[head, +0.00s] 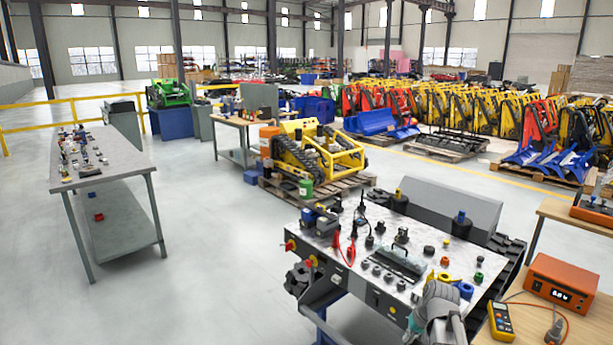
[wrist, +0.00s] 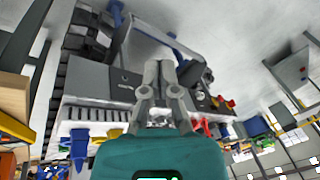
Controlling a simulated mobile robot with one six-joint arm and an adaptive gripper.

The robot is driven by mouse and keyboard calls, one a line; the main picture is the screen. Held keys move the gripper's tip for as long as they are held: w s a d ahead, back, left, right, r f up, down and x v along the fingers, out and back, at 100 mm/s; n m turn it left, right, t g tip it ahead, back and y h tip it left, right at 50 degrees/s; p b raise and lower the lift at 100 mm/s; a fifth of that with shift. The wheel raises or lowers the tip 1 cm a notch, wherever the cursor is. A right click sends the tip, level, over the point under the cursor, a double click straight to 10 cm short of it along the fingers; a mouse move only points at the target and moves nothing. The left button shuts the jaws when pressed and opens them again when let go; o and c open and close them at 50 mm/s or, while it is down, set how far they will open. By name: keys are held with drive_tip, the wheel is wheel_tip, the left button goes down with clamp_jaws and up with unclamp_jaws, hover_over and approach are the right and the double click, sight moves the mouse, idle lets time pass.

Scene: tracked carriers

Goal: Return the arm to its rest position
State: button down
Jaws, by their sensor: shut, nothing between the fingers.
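My gripper (wrist: 158,72) shows in the middle of the wrist view, with its grey fingers together and nothing between them. Its teal body fills the bottom of that view. In the head view a grey and teal part of my arm (head: 438,312) stands at the bottom, in front of the near tracked carrier's top panel (head: 340,262). The fingers cannot be made out there. In the wrist view the carrier, seen tilted, lies behind the fingers, with its grey housing (wrist: 100,80) to their left. I cannot tell how far the fingers are from it.
Knobs, cables and coloured caps crowd the panel. A wooden bench at the right holds an orange meter box (head: 560,283) and a yellow multimeter (head: 501,321). A grey table (head: 115,165) stands at the left. The floor (head: 215,260) between is clear.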

drive_tip(key=s+a+n+g+h+p, duration=0.1)
drive_tip(key=s+a+g+h, duration=0.1)
drive_tip(key=s+a, duration=0.8)
drive_tip(key=shift+a+r+n, duration=0.4)
drive_tip(key=shift+a, duration=0.35)
